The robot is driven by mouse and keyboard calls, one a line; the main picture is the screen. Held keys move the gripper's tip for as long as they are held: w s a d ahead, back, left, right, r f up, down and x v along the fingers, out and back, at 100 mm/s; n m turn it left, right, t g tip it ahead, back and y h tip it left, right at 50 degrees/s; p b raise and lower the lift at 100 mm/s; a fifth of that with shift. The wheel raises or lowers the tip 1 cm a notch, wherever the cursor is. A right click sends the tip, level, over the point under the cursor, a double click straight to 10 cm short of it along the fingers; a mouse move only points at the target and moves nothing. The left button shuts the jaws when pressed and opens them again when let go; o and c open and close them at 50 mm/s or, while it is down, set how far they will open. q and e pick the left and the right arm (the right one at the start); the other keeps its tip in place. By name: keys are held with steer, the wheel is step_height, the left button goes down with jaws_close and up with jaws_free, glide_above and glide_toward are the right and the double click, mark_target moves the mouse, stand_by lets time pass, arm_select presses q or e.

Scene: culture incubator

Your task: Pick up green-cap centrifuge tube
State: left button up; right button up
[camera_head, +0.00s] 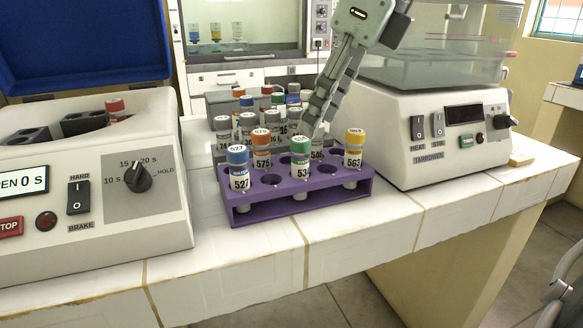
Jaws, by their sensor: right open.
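The green-cap centrifuge tube (300,171) stands upright in the front row of the purple rack (265,215), between a blue-cap tube and a yellow-cap tube. Its label partly shows "53". My right gripper (314,125) reaches down from the top of the view. Its jaws are open, though they are seen nearly edge-on and overlap. The fingertips are close to the green cap, just behind and right of it in the picture. I cannot tell whether they touch it. My left gripper is not in view.
A blue-cap tube (238,180), an orange-cap tube (262,152) and a yellow-cap tube (354,150) share the rack. More tubes stand behind. A centrifuge (140,225) with a raised blue lid flanks the left, a white heating device (440,155) the right. The tiled counter front (330,240) is clear.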

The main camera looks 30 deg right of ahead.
mark_target(306, 140)
steer(key=x, duration=0.6)
steer(key=shift+a+f, duration=0.25)
steer(key=shift+a, duration=0.2)
jaws_close()
